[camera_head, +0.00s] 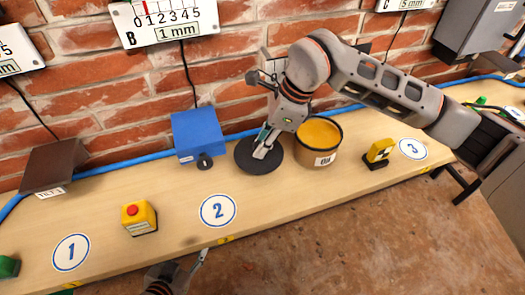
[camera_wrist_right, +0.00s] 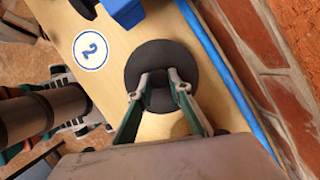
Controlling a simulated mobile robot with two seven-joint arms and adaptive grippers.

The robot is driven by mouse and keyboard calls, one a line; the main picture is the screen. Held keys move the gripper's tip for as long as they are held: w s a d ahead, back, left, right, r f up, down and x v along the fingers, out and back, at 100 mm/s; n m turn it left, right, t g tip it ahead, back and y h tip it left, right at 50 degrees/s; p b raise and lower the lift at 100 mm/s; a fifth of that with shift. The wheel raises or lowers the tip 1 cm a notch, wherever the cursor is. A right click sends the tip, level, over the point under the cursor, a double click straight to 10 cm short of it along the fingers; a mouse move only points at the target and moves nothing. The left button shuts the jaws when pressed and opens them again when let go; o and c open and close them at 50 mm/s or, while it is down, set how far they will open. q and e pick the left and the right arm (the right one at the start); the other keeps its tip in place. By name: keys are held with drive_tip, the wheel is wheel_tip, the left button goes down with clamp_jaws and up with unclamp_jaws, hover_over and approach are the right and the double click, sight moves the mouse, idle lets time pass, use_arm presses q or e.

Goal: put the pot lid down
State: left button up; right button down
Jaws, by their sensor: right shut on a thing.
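The pot lid is a dark round disc (camera_head: 247,160) over the bench, between the blue box and the yellow-filled pot (camera_head: 318,138). It also shows in the right wrist view (camera_wrist_right: 160,55). My right gripper (camera_head: 263,150) is shut on the lid's middle from above; the fingers close around a small dark knob there. I cannot tell whether the lid touches the bench or hovers just above it. The pot is open at the top, just right of the lid. My left gripper (camera_head: 201,257) shows only in part at the bottom edge, and its jaws are unclear.
The wooden bench (camera_head: 300,190) carries round marks 1 (camera_head: 71,252), 2 (camera_head: 217,210) and 3 (camera_head: 412,148). A blue box (camera_head: 197,134), a yellow red-button box (camera_head: 138,217) and a yellow-black device (camera_head: 379,151) stand on it. A brick wall and blue pipe run behind.

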wheel_tip(320, 180, down, 3)
drive_tip(key=shift+f, duration=0.2)
drive_tip(key=shift+f, duration=0.15)
drive_tip(key=c, duration=1.8)
unclamp_jaws()
drive_tip(key=shift+c, duration=0.2)
drive_tip(key=shift+d+r, duration=0.1)
drive_tip(key=shift+r, duration=0.35)
drive_tip(key=v, duration=1.1)
drive_tip(key=shift+r+b, duration=0.25)
drive_tip(key=shift+b, duration=0.2)
